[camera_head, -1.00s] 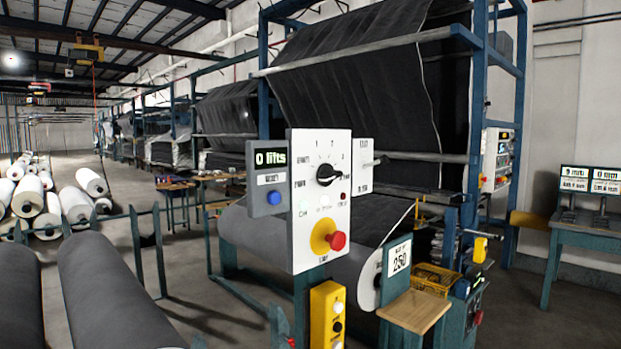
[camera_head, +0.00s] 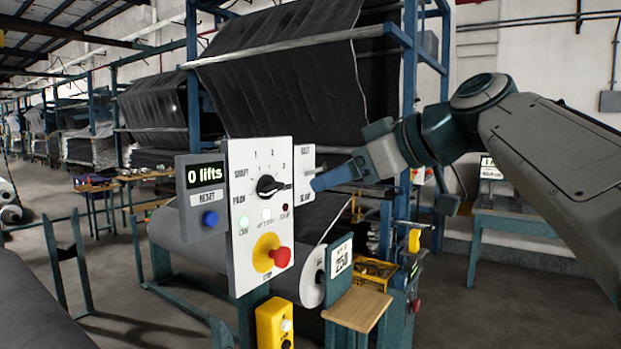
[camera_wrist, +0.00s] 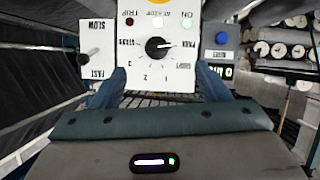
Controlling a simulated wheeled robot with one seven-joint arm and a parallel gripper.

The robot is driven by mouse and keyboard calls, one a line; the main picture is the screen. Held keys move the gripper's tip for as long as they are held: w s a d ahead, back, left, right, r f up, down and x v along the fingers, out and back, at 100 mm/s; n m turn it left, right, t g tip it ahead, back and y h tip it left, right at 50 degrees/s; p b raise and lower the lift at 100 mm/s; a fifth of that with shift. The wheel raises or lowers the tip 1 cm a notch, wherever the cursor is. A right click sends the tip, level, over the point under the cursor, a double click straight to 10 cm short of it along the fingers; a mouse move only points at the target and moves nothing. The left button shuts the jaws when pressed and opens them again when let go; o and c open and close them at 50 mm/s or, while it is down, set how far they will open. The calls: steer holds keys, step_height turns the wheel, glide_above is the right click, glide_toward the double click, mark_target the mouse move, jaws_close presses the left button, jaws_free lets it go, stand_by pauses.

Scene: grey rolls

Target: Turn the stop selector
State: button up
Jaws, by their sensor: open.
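The stop selector is a black pointer knob (camera_head: 270,187) in the middle of a white control panel (camera_head: 245,255), with markings around it. It also shows upside down in the wrist view (camera_wrist: 157,46), ahead of and between the two fingertips. I cannot tell surely which mark its pointer is on. My gripper (camera_head: 316,184) is at the right of the panel, near its face; its blue fingers also show in the wrist view (camera_wrist: 158,76). They are spread and empty. Contact with the knob does not show.
A red stop button (camera_head: 281,257) on a yellow base sits below the knob. A grey box with a blue button (camera_head: 210,219) adjoins at left. A lever switch plate (camera_head: 308,160) adjoins at right, close to my gripper. A yellow button box (camera_head: 274,322) stands below.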

mark_target(276, 186)
steer(key=shift+n, duration=0.3)
steer(key=x, duration=0.4)
steer(key=r+p+x, duration=0.1)
steer(key=x, duration=0.3)
steer(key=p+x, duration=0.1)
steer(key=x, duration=0.3)
steer(key=shift+w+a+r, duration=0.25)
steer(key=shift+w+a, duration=0.2)
steer(key=shift+w, duration=0.2)
steer(key=c, duration=1)
steer(key=shift+a, duration=0.15)
steer(key=shift+o, duration=0.2)
